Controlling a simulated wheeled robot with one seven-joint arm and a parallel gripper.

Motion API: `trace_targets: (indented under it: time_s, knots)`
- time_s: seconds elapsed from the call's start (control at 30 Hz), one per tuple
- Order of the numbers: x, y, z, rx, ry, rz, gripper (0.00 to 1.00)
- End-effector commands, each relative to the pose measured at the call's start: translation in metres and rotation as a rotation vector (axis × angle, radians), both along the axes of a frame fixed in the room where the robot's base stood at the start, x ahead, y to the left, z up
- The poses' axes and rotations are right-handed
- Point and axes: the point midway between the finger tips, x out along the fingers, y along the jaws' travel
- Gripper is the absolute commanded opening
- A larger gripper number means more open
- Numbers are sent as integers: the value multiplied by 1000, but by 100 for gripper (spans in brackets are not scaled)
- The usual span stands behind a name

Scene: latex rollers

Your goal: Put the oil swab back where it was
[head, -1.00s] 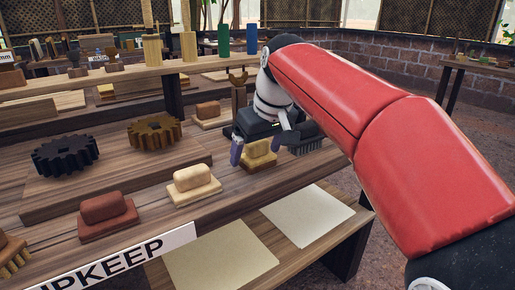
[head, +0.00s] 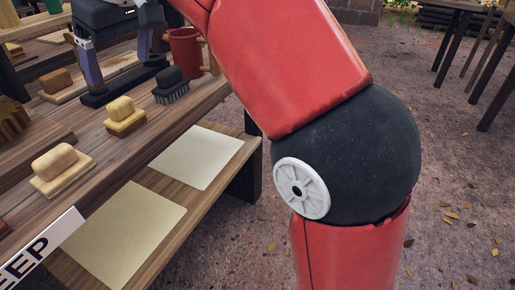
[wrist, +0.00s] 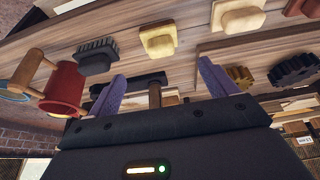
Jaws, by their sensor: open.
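My gripper (head: 118,60) is open above the back of the shelf board, its two purple fingers apart. In the wrist view, the brown upright handle of a black-barred tool (wrist: 155,95) shows between the fingers (wrist: 162,85); I cannot tell if they touch it. Its long black bar (head: 122,88) lies beneath the gripper in the head view. No label marks the oil swab, so I cannot tell which item it is. A yellow block on a base (head: 122,112) sits in front of the gripper, and a cream block (head: 60,168) is nearer left.
A black bristle brush (head: 170,88) and a red mug-like pot (head: 184,52) stand close on the right. A tan block (head: 58,82) lies to the left. Pale sheets (head: 195,158) lie on the clear lower shelf. Dark gears (wrist: 292,70) show in the wrist view.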

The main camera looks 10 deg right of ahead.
Motion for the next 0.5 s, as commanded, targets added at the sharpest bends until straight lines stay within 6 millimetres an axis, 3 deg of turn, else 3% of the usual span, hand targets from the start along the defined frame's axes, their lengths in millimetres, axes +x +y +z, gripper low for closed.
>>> trace_targets:
  time_s: [0.13, 0.27, 0.5]
  knots:
    - [-4, -31, -7, 6, -5, -79, 85]
    - [-21, -87, -30, 18, -13, -232, 85]
    - [-83, -188, -112, 36, -47, -546, 85]
